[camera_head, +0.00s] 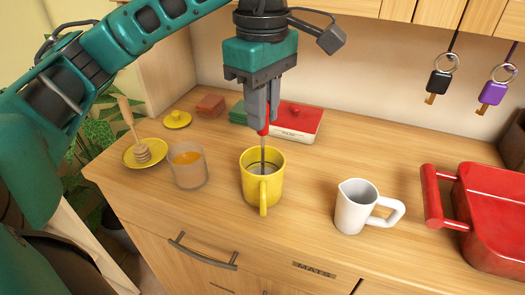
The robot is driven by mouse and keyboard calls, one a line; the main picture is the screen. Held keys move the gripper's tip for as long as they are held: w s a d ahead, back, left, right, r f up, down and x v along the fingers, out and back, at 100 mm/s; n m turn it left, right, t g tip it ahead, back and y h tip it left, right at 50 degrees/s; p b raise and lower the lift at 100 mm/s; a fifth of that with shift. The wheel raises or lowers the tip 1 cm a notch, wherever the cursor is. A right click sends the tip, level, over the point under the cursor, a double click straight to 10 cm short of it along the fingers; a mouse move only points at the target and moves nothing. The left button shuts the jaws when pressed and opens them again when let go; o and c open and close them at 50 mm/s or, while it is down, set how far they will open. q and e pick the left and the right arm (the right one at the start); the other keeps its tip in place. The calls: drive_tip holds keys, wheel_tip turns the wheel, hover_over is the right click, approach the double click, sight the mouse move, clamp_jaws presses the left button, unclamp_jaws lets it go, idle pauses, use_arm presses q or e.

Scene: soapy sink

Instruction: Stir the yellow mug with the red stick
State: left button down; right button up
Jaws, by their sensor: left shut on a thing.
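The yellow mug (275,190) stands upright on the wooden counter, its handle toward the front edge. My left gripper (263,122) is above the mug, pointing down. It is shut on the red stick (263,129). The stick's thin grey lower part goes down into the mug's opening; its lower end is partly hidden by the mug wall. My right gripper is not in view.
A frosted glass with orange liquid (188,168) stands just left of the mug. A white jug (357,208) and a red basin (490,215) are to the right. A yellow saucer (130,158) holds a honey dipper. A red-and-white box (298,124) lies behind.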

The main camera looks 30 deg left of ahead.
use_arm(q)
drive_tip(key=shift+r+p, duration=1.4)
drive_tip(key=shift+r, duration=0.3)
drive_tip(key=shift+r+p, duration=1.65)
drive_tip(key=shift+r, duration=0.1)
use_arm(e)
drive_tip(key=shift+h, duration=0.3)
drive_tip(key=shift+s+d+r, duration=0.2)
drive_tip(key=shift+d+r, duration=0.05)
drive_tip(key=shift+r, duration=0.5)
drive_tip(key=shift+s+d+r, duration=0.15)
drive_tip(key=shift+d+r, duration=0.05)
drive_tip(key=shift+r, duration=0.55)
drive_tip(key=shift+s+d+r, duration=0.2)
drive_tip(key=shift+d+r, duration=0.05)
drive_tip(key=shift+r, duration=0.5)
